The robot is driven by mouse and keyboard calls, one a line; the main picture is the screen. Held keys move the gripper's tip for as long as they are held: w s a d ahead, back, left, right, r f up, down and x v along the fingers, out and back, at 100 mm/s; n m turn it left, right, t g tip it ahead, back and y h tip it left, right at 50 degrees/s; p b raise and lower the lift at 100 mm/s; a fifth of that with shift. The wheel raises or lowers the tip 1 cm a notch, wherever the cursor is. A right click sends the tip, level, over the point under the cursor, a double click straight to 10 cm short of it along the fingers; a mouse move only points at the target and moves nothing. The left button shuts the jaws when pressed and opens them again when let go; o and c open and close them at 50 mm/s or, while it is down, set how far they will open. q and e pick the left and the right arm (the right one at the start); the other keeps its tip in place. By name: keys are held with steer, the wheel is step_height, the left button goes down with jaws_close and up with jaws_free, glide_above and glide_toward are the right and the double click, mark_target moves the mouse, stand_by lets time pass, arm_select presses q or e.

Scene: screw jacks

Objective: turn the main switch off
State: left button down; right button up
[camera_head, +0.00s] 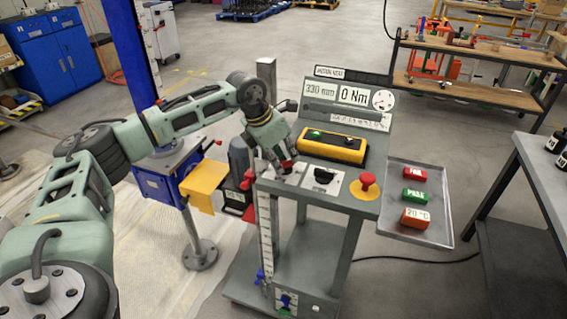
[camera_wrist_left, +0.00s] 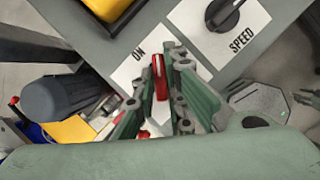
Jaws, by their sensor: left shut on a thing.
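The main switch has a red handle (camera_wrist_left: 160,78) on a white plate (camera_wrist_left: 128,70) marked ON, beside the SPEED knob. In the head view its red part (camera_head: 286,164) shows at the left end of the console top. My left gripper (camera_wrist_left: 168,92) is shut on the red handle, with its green fingers on either side of it. In the head view my left gripper (camera_head: 281,160) reaches down onto the switch from the left and hides most of its plate. The handle's lower part is partly hidden by the fingers.
The black SPEED knob (camera_head: 323,175) sits just right of the switch. A grey tray (camera_head: 439,212) holds red, green and orange blocks. A grey motor (camera_wrist_left: 66,98) stands beside the console.

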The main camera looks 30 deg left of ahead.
arm_select(q)
steer(key=m+g+h, duration=0.1)
steer(key=m, duration=0.3)
steer(key=shift+a+f+m+b, duration=0.1)
steer(key=shift+m+b, duration=0.2)
steer(key=shift+m, duration=0.1)
steer(key=m+g, duration=0.1)
steer(key=m, duration=0.1)
steer(key=m+g+h, duration=0.1)
steer(key=m, duration=0.2)
steer(key=shift+w+a, duration=0.1)
steer(key=shift+m, duration=0.4)
steer(key=c, duration=1.8)
jaws_free()
steer(key=shift+w, duration=0.1)
steer(key=shift+a+r, duration=0.1)
steer(key=shift+r, duration=0.3)
steer(key=v, duration=1.1)
steer(key=shift+a, duration=0.25)
